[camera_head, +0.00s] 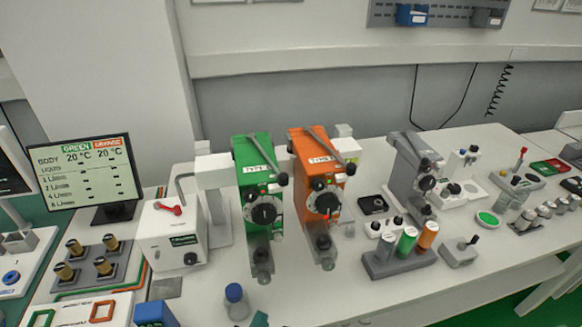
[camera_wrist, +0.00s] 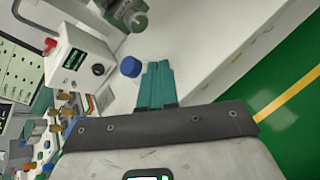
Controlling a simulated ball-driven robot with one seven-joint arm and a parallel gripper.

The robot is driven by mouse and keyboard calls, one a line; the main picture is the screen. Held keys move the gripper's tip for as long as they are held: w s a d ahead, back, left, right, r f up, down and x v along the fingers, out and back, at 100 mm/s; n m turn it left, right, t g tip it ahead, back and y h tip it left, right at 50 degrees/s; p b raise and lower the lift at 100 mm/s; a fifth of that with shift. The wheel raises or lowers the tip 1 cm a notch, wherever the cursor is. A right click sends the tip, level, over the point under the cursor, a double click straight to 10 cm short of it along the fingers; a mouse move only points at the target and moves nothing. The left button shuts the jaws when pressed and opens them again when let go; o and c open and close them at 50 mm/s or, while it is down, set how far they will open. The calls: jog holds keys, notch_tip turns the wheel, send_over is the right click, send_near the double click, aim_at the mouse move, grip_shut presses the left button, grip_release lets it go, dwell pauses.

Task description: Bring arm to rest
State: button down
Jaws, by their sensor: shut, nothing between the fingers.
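My gripper (camera_wrist: 158,66) shows in the wrist view as two teal fingers pressed together, with nothing between them. They point out over the white bench top. A small teal tip at the bottom edge of the head view also looks like my gripper (camera_head: 260,319); the rest of my arm is outside that view. A bottle with a blue cap (camera_head: 235,293) stands on the bench close to the left of my fingers. In the wrist view its blue cap (camera_wrist: 130,66) is beside the fingertips, with a small gap between them.
Green (camera_head: 258,190) and orange (camera_head: 319,185) vaporizer units stand behind my gripper. A white box with a red lever (camera_head: 172,238) and a monitor (camera_head: 87,172) are left. A grey holder (camera_head: 398,262) with several cylinders is right. Green floor (camera_wrist: 285,105) lies beyond the bench edge.

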jog(key=s+d+f+m+g+h, duration=0.1)
jog(key=s+d+f+m+g, duration=0.15)
jog(key=d+m, duration=0.45)
jog(key=s+d+f+m+g+h, duration=0.15)
jog(key=d+f+m, duration=0.25)
jog(key=d, duration=0.5)
jog(key=s+d+f+m+g, duration=0.2)
jog(key=d+f+m, duration=0.1)
jog(key=d+m, duration=0.4)
jog(key=s+d+f+m+g+y+b, duration=0.1)
jog(key=s+d+f+m+g+y, duration=0.1)
jog(key=s+d+m, duration=0.8)
jog(key=s+f+m+g, duration=0.1)
jog(key=s+m+g, duration=0.1)
jog(key=s+m, duration=0.1)
jog(key=shift+s+g, duration=0.4)
jog(key=shift+s, duration=0.15)
